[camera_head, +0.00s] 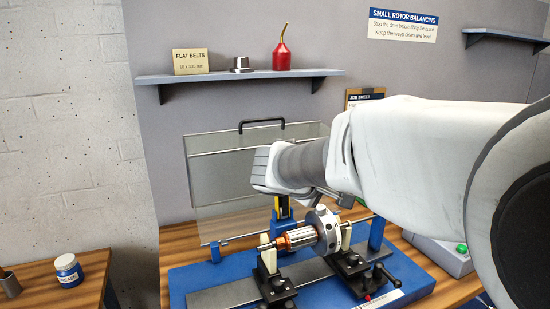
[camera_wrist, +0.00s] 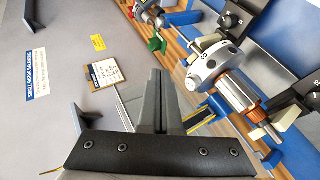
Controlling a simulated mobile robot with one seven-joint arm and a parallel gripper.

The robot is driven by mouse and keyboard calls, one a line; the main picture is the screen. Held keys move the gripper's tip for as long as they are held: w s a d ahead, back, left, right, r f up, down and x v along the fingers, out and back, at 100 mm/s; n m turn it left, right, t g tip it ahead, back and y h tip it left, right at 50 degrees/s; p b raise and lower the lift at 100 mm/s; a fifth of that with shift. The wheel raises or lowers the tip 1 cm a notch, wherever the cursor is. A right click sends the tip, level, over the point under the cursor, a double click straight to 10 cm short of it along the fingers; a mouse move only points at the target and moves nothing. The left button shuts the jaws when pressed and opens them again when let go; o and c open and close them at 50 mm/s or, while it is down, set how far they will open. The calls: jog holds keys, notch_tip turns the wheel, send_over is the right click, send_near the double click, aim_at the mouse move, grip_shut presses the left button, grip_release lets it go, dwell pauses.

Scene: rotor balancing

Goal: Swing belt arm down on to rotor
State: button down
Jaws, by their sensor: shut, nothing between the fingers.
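The rotor (camera_head: 303,237), with copper windings and a pale disc, lies across two supports on the blue machine base. It also shows in the wrist view (camera_wrist: 238,88). The belt arm, a blue part with yellow edging (camera_head: 283,207), appears to stand upright behind the rotor; a blue and yellow part (camera_wrist: 203,118) shows beside my fingers in the wrist view. My gripper (camera_wrist: 159,73) is shut and empty. In the head view my wrist and forearm hide most of it, above and behind the rotor. I cannot tell whether it touches the arm.
A clear guard (camera_head: 225,170) with a black handle stands raised behind the machine. A wall shelf (camera_head: 215,77) holds a red oil can (camera_head: 282,58) and a box (camera_head: 191,61). A grease jar (camera_head: 68,268) stands at the left. A grey box with a green button (camera_head: 462,249) is at the right.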

jog(key=w+a+r+n+t+y, duration=0.1)
jog(key=w+a+n+t, duration=0.3)
jog(key=a, duration=0.5)
jog(key=w+a+n+t, duration=0.3)
jog(key=w+a, duration=0.3)
jog(key=a, duration=0.4)
jog(key=x, duration=1)
jog(key=shift+f+y+p, duration=0.2)
jog(key=shift+y+p, duration=0.2)
jog(key=shift+p, duration=0.05)
jog(key=shift+s+f+b, duration=0.1)
jog(key=shift+b, duration=0.5)
